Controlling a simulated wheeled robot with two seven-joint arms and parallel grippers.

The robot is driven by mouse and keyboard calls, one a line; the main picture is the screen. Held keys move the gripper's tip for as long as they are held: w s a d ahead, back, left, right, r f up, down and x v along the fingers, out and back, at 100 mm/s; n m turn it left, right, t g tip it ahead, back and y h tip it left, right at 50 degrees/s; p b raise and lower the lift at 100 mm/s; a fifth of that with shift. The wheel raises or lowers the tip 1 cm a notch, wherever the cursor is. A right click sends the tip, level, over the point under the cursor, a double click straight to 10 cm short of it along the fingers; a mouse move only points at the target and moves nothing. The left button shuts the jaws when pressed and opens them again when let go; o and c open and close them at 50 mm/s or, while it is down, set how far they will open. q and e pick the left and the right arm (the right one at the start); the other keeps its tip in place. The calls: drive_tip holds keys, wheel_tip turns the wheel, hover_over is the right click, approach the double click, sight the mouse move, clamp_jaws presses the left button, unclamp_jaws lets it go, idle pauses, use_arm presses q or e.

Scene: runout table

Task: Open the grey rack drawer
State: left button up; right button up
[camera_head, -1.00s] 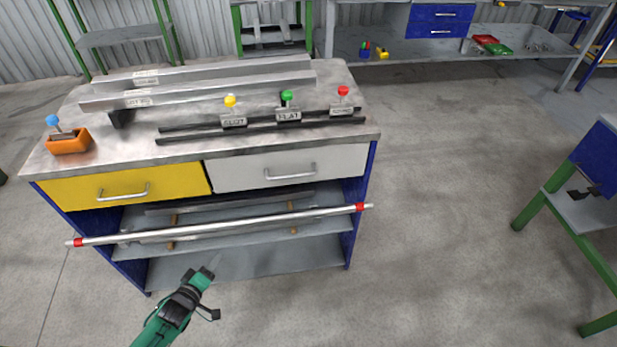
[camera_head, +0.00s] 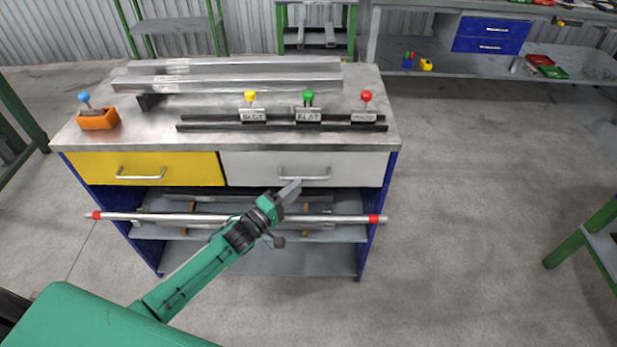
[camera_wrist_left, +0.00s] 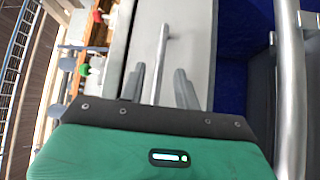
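The grey drawer (camera_head: 350,165) is the right-hand drawer under the bench top, and its front looks shut, flush with the yellow drawer beside it. Its bar handle (camera_head: 318,177) is at the middle of the front. My left gripper (camera_head: 291,190) is at the left end of this handle. In the left wrist view the handle (camera_wrist_left: 165,38) runs between the two fingertips of the left gripper (camera_wrist_left: 159,82), which stand apart on either side of it. I cannot tell how deep the bar sits between them. The drawer front also shows there (camera_wrist_left: 190,40). My right gripper is not in view.
The yellow drawer (camera_head: 200,167) is to the left. A long bar with red ends (camera_head: 150,216) lies across the front below the drawers, close under my left arm. It also shows in the wrist view (camera_wrist_left: 290,90). Floor to the right (camera_head: 470,200) is clear.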

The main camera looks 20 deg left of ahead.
sight(308, 179)
use_arm(q)
drive_tip(key=x, duration=0.5)
drive_tip(key=shift+w+d, duration=0.15)
drive_tip(key=shift+w, duration=0.2)
drive_tip(key=shift+c, duration=0.2)
clamp_jaws()
